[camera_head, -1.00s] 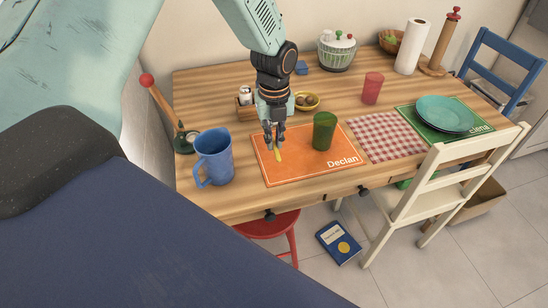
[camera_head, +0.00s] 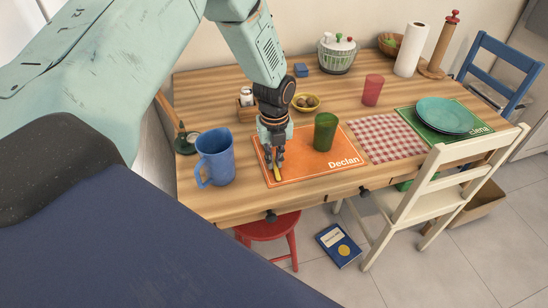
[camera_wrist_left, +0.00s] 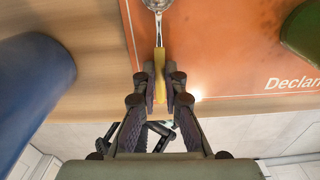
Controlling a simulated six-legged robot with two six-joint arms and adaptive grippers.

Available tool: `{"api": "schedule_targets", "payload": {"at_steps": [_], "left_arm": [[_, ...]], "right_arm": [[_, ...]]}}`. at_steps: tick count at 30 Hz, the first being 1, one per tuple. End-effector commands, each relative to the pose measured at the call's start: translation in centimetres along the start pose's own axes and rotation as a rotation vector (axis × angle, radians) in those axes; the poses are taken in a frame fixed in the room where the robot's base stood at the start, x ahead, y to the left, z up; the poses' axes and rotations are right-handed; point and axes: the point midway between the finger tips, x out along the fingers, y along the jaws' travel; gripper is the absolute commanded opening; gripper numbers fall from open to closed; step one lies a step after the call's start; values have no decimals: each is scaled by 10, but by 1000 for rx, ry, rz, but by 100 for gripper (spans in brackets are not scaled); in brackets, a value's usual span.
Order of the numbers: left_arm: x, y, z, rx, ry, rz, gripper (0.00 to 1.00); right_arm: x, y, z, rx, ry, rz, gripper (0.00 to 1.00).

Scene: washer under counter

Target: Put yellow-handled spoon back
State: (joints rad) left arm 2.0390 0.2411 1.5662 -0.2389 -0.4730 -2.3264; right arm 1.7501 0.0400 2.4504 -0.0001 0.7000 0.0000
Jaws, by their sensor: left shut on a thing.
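The yellow-handled spoon (camera_wrist_left: 159,62) shows in the left wrist view, its metal bowl at the top edge and its yellow handle between my fingers. My left gripper (camera_wrist_left: 161,90) is shut on the handle. In the head view my left gripper (camera_head: 274,170) is low over the left part of the orange "Declan" placemat (camera_head: 315,170), and a bit of the yellow handle (camera_head: 277,174) shows at its fingertips. I cannot tell whether the spoon touches the mat. My right gripper is not in view.
A blue pitcher (camera_head: 216,160) stands close left of the mat. A green cup (camera_head: 325,132) stands on the mat, right of the gripper. A yellow bowl (camera_head: 306,102) and a condiment caddy (camera_head: 246,97) are behind. A checkered cloth (camera_head: 387,136) lies right. A red stool (camera_head: 268,228) is below the front edge.

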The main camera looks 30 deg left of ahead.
Motion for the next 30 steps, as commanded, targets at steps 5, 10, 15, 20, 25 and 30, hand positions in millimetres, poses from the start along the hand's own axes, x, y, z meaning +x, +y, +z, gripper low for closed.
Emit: {"api": "schedule_targets", "payload": {"at_steps": [5,10,15,20,25,30], "left_arm": [[2,0,0,0,0,0,18],[2,0,0,0,0,0,32],[2,0,0,0,0,0,32],[-1,0,0,0,-1,-1,32],[-25,-1,1,-1,-3,-4,32],[-54,5,0,-1,-1,-3,32]], "right_arm": [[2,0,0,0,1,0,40],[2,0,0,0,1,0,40],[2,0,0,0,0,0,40],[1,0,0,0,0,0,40],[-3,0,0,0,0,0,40],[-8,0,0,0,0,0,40]]}}
